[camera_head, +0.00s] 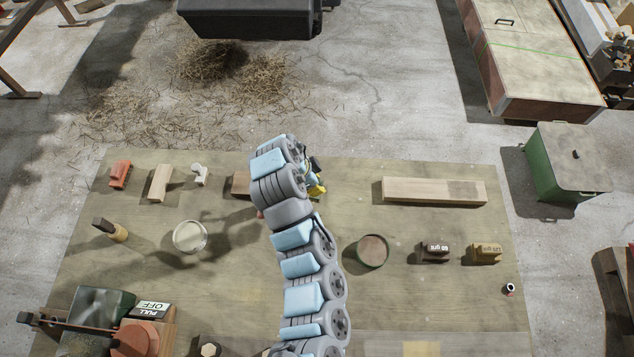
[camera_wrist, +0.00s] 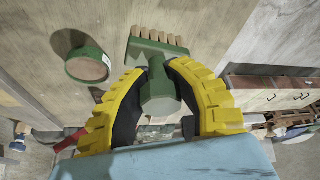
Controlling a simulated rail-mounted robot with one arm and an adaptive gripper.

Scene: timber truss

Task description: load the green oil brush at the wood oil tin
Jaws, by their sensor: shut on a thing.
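The green oil brush (camera_wrist: 158,88) is between the yellow fingers of my gripper (camera_wrist: 156,76) in the wrist view. My gripper is shut on its green handle, and the pale bristles point away from the camera. A round green tin with a brown top surface (camera_wrist: 87,66), which looks like the wood oil tin, is left of the brush head and apart from it. In the head view this tin (camera_head: 372,251) stands on the board, below and right of my gripper (camera_head: 317,189). My arm hides most of the gripper and the brush there.
A pale timber beam (camera_head: 434,190) lies right of my gripper. Two sanding blocks (camera_head: 435,252) (camera_head: 487,253) sit right of the tin. A white-rimmed round container (camera_head: 190,236) and a wooden-handled tool (camera_head: 110,230) are to the left. The board between the tin and the beam is clear.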

